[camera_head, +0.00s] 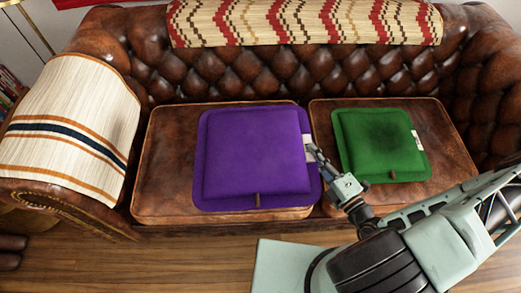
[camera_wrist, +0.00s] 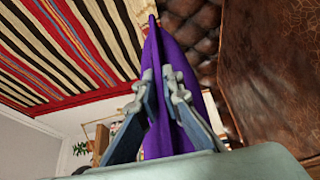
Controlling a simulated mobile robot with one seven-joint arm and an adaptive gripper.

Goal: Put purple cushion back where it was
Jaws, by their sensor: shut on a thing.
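The purple cushion (camera_head: 252,152) is a flat square with a wider border, a brown tab at its front edge and a white label at its right edge. In the head view it covers much of the left brown leather seat cushion (camera_head: 160,170). I cannot tell whether it rests on the seat or hangs just above it. My gripper (camera_head: 314,155) is shut on its right edge, beside the label. In the wrist view the purple cushion (camera_wrist: 163,50) is edge-on between the two fingers of my gripper (camera_wrist: 164,88).
A green cushion (camera_head: 378,140) lies on the right seat cushion (camera_head: 440,170), close to my gripper's right. A striped cloth (camera_head: 70,125) covers the left armrest, and a zigzag-patterned throw (camera_head: 300,22) hangs over the backrest. Wooden floor (camera_head: 190,265) lies in front.

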